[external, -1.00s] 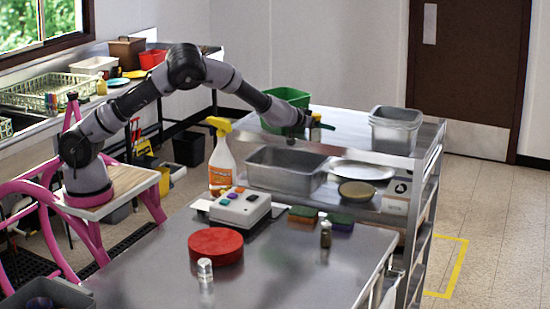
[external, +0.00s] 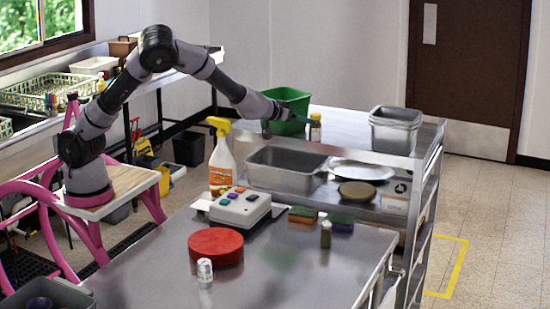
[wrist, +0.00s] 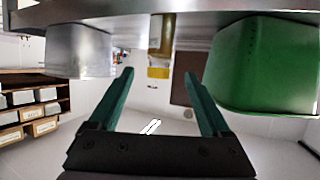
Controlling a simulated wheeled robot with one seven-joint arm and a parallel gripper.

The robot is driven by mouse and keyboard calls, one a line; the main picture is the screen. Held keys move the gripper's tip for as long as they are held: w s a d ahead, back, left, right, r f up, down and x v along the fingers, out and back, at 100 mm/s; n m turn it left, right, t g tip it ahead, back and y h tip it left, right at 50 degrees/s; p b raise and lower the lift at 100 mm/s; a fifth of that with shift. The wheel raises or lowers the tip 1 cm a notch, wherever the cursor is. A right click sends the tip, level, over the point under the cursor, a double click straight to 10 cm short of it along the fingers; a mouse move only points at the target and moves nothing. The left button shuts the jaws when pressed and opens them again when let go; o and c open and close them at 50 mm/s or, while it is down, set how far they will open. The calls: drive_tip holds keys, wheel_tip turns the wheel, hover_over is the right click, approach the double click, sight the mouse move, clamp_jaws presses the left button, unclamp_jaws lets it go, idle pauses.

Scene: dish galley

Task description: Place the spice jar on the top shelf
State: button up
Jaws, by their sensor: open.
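The spice jar (external: 315,128), brownish with a yellow lid, stands upright on the top shelf (external: 345,122) of the metal rack, beside the green bin. The wrist view is upside down; there the jar (wrist: 162,35) hangs from the shelf surface (wrist: 120,12) with its yellow lid lowest. My gripper (external: 306,122) is open, its teal fingers pointing at the jar from the left. In the wrist view the fingertips (wrist: 159,74) are spread wide, with the jar beyond them and clear space around it. Nothing is held.
The green bin (wrist: 265,65) and a grey metal container (wrist: 80,50) flank the jar. Stacked grey tubs (external: 396,130) stand at the shelf's right end. The front table has free room.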

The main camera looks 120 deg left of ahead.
drive_tip(key=shift+s+d+r, duration=0.1)
drive_tip(key=shift+d, duration=0.15)
drive_tip(key=s+d+r+m+t+h, duration=0.1)
drive_tip(key=d+r+m+h, duration=0.2)
drive_tip(key=d, duration=0.7)
drive_tip(key=s+d+r+m+t+h, duration=0.1)
drive_tip(key=d+r+m+h, duration=0.15)
drive_tip(key=d, duration=0.75)
drive_tip(key=s+d+r+m+t+h, duration=0.15)
drive_tip(key=d+r+h, duration=0.25)
drive_tip(key=d, duration=0.6)
drive_tip(key=s+d+r+m+h, duration=0.1)
drive_tip(key=s+d+r+m, duration=0.15)
drive_tip(key=s+d, duration=0.3)
drive_tip(key=s+d+r+m+h, duration=0.1)
drive_tip(key=s+d+m, duration=0.25)
drive_tip(key=d, duration=0.25)
drive_tip(key=s+d+m+g, duration=0.1)
drive_tip(key=s+d+m, duration=0.1)
drive_tip(key=s, duration=0.5)
drive_tip(key=s+d+m+g, duration=0.1)
drive_tip(key=s+d+m, duration=0.1)
drive_tip(key=s, duration=0.6)
drive_tip(key=shift+s+d+r+m+y, duration=0.3)
drive_tip(key=shift+d+m+y, duration=0.15)
drive_tip(key=shift+d, duration=0.45)
